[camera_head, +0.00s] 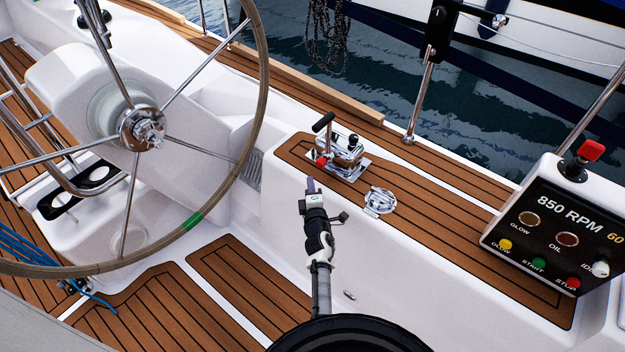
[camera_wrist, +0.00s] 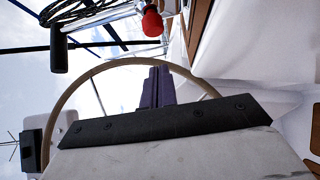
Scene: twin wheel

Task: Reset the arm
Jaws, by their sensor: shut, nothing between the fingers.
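My arm reaches up from the bottom middle of the head view, in front of the white cockpit side. My gripper (camera_head: 311,186) is at its far end, with purple-grey fingers pointing away from me. The fingers also show in the wrist view (camera_wrist: 157,87), close together with nothing between them. In the head view the gripper is just below a chrome lever unit (camera_head: 345,158) with a black handle and a red knob. I cannot tell the exact gap between them. In the wrist view the red knob (camera_wrist: 152,21) and the black handle (camera_wrist: 58,48) hang above the fingers.
A large steering wheel (camera_head: 264,80) stands at the left, its rim also in the wrist view (camera_wrist: 103,68). A chrome winch fitting (camera_head: 380,202) sits on the teak bench. An engine panel (camera_head: 560,225) reading 850 RPM is at the right. Blue ropes (camera_head: 35,255) lie at the lower left.

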